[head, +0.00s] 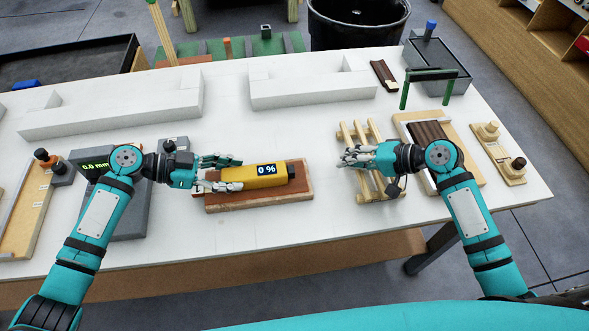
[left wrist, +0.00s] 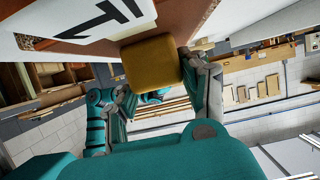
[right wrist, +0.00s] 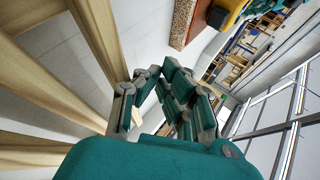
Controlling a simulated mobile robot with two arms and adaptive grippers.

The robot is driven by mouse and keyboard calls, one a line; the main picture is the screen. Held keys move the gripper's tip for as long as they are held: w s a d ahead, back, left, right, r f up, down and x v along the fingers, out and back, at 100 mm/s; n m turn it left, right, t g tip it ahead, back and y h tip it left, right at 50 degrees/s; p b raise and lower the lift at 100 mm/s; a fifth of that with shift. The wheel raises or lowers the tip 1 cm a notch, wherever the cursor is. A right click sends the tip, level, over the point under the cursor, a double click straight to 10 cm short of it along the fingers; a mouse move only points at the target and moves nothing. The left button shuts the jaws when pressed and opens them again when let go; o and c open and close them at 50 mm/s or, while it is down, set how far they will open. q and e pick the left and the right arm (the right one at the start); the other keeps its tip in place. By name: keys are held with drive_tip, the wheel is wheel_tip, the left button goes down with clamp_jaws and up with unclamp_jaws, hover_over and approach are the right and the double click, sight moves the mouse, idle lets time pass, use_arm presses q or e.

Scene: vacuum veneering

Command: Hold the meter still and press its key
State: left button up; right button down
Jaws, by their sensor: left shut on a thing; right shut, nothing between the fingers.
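The meter (head: 266,182) is a yellow block with a dark display reading "0 %". It lies on a reddish-brown board (head: 240,203) in the middle of the table. My left gripper (head: 228,174) is shut on the meter's left end; in the left wrist view the meter's yellow end (left wrist: 152,62) sits between the fingers. My right gripper (head: 350,157) is shut and empty, to the right of the meter and apart from it, above a wooden slatted rack (head: 373,182). In the right wrist view its fingertips (right wrist: 165,75) are close together. I cannot make out the key.
Two long white blocks (head: 120,105) (head: 312,88) lie behind the meter. A grey device (head: 128,205) with a "0.0 mm" display stands at left. A wooden tray with dark strips (head: 434,140) and a green-handled frame (head: 428,76) are at right. White table between board and rack is clear.

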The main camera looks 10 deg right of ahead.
sight(305, 174)
drive_tip(key=shift+a, duration=4.35)
drive_tip(key=shift+a, duration=0.1)
drive_tip(key=shift+a, duration=0.3)
drive_tip(key=shift+a, duration=0.6)
drive_tip(key=shift+d, duration=1)
